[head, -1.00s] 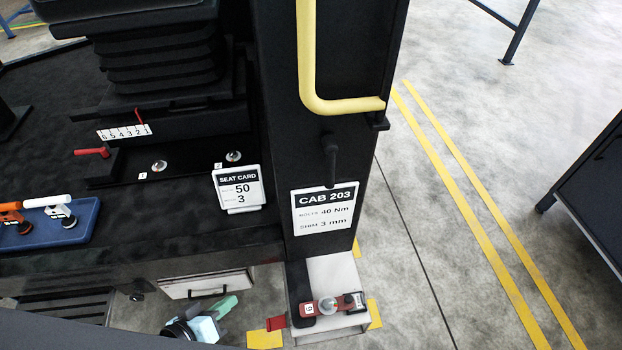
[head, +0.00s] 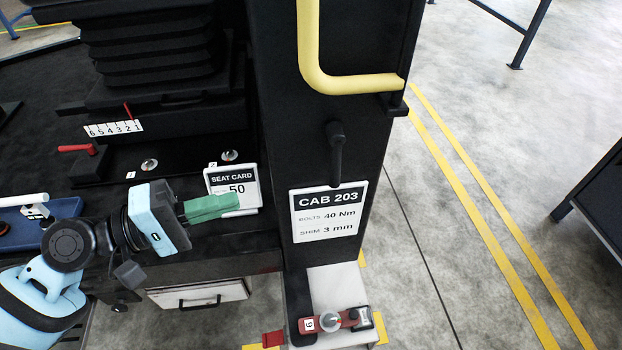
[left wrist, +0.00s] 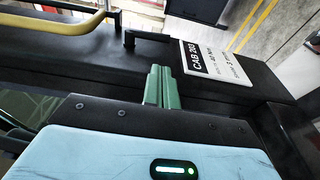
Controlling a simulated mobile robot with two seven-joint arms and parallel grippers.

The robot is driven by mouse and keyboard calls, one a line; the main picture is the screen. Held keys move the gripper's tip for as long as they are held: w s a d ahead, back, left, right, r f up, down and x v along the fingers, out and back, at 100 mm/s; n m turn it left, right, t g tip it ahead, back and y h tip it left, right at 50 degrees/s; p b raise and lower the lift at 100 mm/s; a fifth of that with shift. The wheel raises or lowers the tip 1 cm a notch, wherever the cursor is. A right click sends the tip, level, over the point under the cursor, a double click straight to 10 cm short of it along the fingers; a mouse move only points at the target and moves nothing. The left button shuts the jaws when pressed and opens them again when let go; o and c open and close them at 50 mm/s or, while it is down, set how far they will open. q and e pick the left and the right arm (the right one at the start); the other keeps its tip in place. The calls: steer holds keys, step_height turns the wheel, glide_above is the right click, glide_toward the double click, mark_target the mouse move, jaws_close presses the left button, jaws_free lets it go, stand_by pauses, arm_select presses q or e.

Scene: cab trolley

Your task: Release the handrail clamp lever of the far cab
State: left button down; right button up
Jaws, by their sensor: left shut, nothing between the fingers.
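The black clamp lever (head: 336,150) hangs pointing down on the dark cab post, below the yellow handrail (head: 340,85) and just above the CAB 203 sign (head: 328,212). In the left wrist view the lever (left wrist: 148,37) shows beyond the fingertips, and the handrail (left wrist: 60,26) is at the upper left. My left gripper (head: 236,203) has its green fingers shut and empty. It is left of the lever and lower in the head view, in front of the seat card (head: 234,178), apart from the lever. The fingers also show in the left wrist view (left wrist: 161,75). My right gripper is not in view.
The seat base with a red lever (head: 76,149) and scale (head: 113,129) is at the left. A blue tray (head: 66,209) is partly behind my left arm. A red tool (head: 335,320) lies on a pale box below the post.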

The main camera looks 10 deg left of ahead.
mark_target(335, 158)
arm_select(q)
steer(key=shift+r, duration=0.2)
